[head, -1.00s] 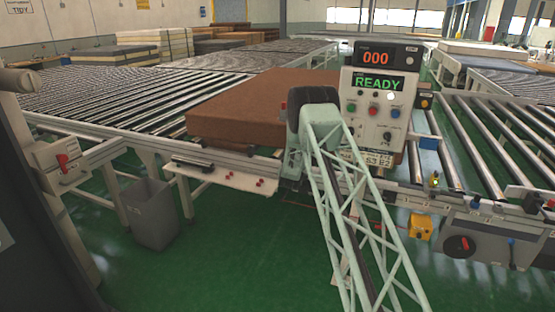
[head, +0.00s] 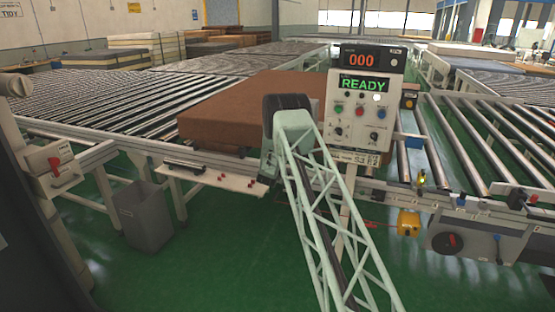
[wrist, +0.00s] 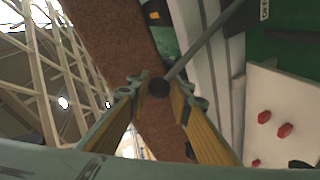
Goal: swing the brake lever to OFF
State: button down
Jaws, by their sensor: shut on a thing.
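In the wrist view, a thin grey rod with a round black knob (wrist: 158,88) looks like the brake lever (wrist: 203,40). The rod runs from the knob up to the right. My gripper (wrist: 160,92) is shut on the knob, with one yellow-padded finger on each side. In the head view, my arm's dark wrist is in front of the brown mattress block, left of the control panel. My fingers and the lever are hidden or too small to make out there.
The control panel (head: 350,125) reads READY and 000. The brown mattress (head: 230,112) lies on the conveyor. A white shelf with red knobs (head: 225,180) juts out below its edge. A grey bin (head: 147,215) stands at left. A box with a red handle (head: 50,168) is farther left.

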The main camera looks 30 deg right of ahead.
jog(key=c, duration=2.4)
grip_release()
jog(key=shift+f, duration=0.25)
jog(key=shift+o, duration=0.2)
jog(key=shift+r, duration=0.1)
jog(key=shift+a, duration=0.1)
jog(key=shift+s+a+r, duration=0.15)
jog(key=shift+s+a, duration=0.1)
jog(key=v, duration=1.1)
